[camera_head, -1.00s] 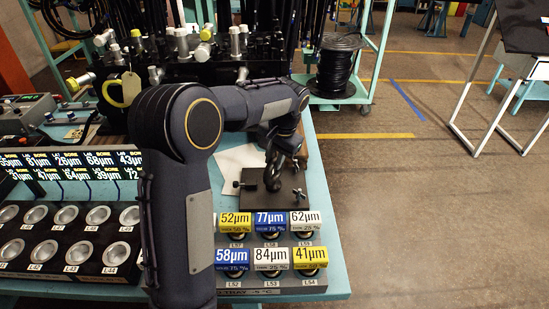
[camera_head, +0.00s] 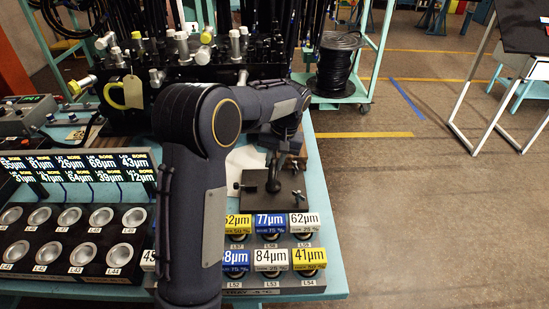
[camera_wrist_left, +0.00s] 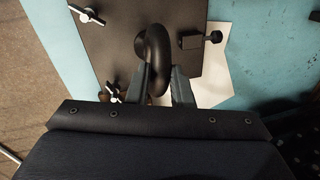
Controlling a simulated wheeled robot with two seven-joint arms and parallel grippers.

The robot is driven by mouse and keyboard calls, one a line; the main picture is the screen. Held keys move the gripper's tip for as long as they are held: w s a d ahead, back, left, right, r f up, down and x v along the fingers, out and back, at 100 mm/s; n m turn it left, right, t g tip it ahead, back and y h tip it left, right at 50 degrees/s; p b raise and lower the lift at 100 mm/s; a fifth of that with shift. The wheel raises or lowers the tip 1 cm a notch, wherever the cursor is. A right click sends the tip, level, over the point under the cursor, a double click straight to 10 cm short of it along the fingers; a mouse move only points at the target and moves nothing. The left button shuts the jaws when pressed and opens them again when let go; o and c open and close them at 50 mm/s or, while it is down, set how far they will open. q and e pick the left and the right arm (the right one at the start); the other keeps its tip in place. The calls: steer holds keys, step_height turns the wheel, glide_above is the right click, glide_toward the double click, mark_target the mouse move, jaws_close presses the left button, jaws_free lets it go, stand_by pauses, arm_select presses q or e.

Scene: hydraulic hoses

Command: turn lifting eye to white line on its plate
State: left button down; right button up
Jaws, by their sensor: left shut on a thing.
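The lifting eye (camera_wrist_left: 153,46) is a dark, thick ring standing on a dark plate (camera_wrist_left: 117,50). In the head view the plate (camera_head: 292,197) lies at the right end of the bench, with the eye (camera_head: 273,184) small and dark on it. My left gripper (camera_wrist_left: 160,82) has its two fingers on either side of the ring's near part and is shut on it. In the head view the left gripper (camera_head: 279,160) is partly hidden under my forearm and wrist. I cannot make out the white line in either current view. My right gripper is not in view.
Small clamp screws (camera_wrist_left: 203,39) sit at the plate's edges, and white paper (camera_head: 242,158) lies by it. Labelled yellow, blue and white hose parts (camera_head: 270,258) stand in a tray in front. A dark manifold with fittings (camera_head: 190,55) is behind.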

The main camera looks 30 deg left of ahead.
arm_select(q)
steer(key=shift+w+r+n, duration=0.1)
steer(key=shift+n, duration=0.8)
steer(key=shift+p, duration=0.3)
steer(key=c, duration=1.3)
jaws_free()
step_height(320, 180, up, 8)
steer(key=d, duration=0.1)
steer(key=shift+w+d+f+b, duration=0.2)
steer(key=shift+w+b, duration=0.1)
steer(key=shift+w, duration=0.1)
steer(key=shift+a, duration=0.1)
